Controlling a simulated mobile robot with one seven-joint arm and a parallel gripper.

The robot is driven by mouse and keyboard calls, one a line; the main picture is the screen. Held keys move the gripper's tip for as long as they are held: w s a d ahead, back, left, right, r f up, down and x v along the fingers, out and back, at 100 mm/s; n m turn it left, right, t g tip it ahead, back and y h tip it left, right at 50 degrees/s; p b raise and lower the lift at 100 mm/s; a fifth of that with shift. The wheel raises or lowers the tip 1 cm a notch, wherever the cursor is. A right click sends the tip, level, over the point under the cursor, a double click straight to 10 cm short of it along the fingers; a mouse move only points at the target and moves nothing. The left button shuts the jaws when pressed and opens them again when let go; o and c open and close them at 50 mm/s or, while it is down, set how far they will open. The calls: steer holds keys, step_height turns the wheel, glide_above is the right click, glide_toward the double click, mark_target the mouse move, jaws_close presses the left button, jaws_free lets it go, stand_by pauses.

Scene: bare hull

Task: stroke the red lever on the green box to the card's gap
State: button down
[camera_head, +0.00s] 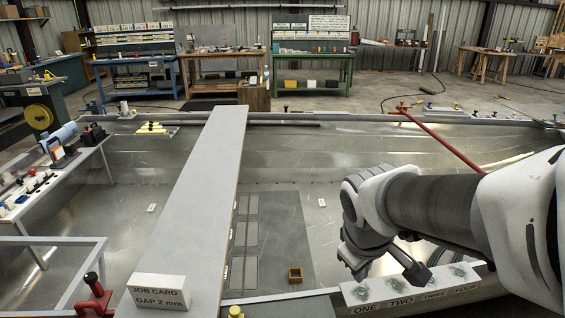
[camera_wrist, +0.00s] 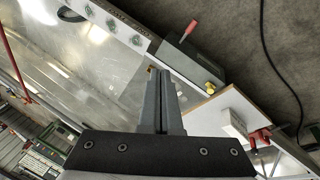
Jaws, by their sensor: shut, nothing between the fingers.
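The job card (camera_head: 158,293), a white block reading "GAP 2 mm", stands on the near end of the long grey plank in the head view. A dark grey-green box (camera_wrist: 181,62) lies beyond my fingers in the wrist view. A red lever (camera_wrist: 190,28) sticks out past its far side.
A pale strip (camera_head: 364,294) marked ONE to FOUR runs beside the box. A yellow knob (camera_wrist: 214,87) is near the box's end. A red clamp (camera_head: 95,299) sits left of the card. A small brass-coloured block (camera_head: 295,274) lies on the metal floor, which is mostly clear.

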steer(key=w+a+f+n+g+b, duration=0.1)
steer(key=f+n, duration=0.5)
steer(key=f, duration=0.9)
steer(key=w+a+f+n+g+b, duration=0.2)
steer(key=f+n, duration=0.5)
steer(key=f, duration=0.8)
steer(key=w+a+b, duration=0.1)
steer(key=w+b, duration=0.1)
steer(key=shift+w+f+y, duration=0.2)
steer(key=shift+w+y, duration=0.15)
steer(key=shift+y, duration=0.05)
steer(key=f+b, duration=0.1)
steer(key=f, duration=0.3)
steer(key=d+f+b, duration=0.1)
steer(key=f+b, duration=0.1)
steer(key=f, duration=0.3)
steer(key=f+b, duration=0.2)
steer(key=f, duration=0.3)
steer(key=shift+w+d, duration=0.1)
steer(key=shift+d, duration=0.15)
